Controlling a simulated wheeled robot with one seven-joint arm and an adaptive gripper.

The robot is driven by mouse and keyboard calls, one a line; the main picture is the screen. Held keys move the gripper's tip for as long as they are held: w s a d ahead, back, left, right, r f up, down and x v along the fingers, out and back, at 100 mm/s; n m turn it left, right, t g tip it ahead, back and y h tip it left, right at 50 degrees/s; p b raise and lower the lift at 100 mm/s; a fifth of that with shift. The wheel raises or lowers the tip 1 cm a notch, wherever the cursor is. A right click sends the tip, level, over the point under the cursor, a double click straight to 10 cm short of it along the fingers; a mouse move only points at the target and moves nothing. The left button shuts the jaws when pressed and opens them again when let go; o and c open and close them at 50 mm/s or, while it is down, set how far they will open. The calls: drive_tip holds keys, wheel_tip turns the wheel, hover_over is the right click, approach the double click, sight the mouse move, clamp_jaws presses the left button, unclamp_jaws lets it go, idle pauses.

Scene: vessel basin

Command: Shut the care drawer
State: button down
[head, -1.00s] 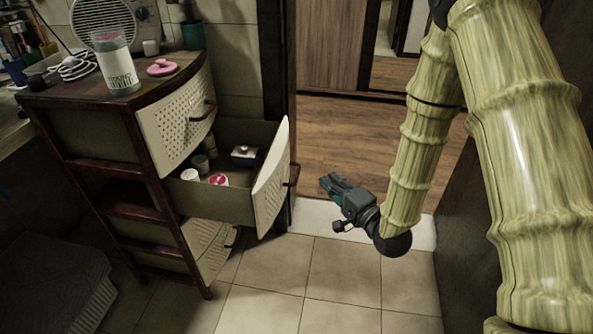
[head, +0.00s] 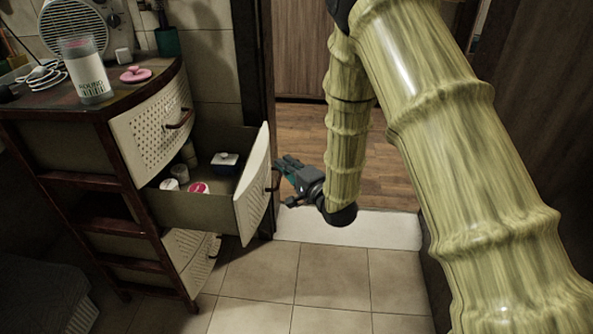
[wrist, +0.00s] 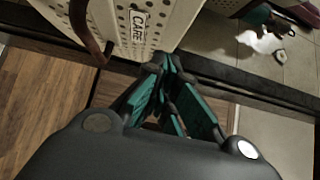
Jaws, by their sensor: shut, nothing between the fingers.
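The care drawer (head: 253,186) is pulled out of the dark wooden cabinet, with small containers inside it. In the wrist view its perforated white front (wrist: 172,22) carries a "CARE" label (wrist: 138,27), with the dark handle (wrist: 88,28) to the left. My gripper (head: 281,163) is shut and empty, just right of the drawer front and close to its handle (head: 275,179). In the wrist view the fingertips (wrist: 170,66) point at the lower edge of the front. I cannot tell whether they touch it.
The drawer above (head: 152,127) is shut. A lower drawer (head: 192,257) also shows. The cabinet top (head: 110,104) holds a jar, a fan heater and a pink object. A door frame (head: 257,90) stands behind the open drawer. Tiled floor (head: 325,277) in front is clear.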

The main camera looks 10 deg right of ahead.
drive_tip(key=shift+w+a, duration=0.2)
drive_tip(key=shift+a, duration=0.45)
drive_tip(key=shift+w+a, duration=0.15)
drive_tip(key=shift+a, duration=0.45)
drive_tip(key=shift+a, duration=0.1)
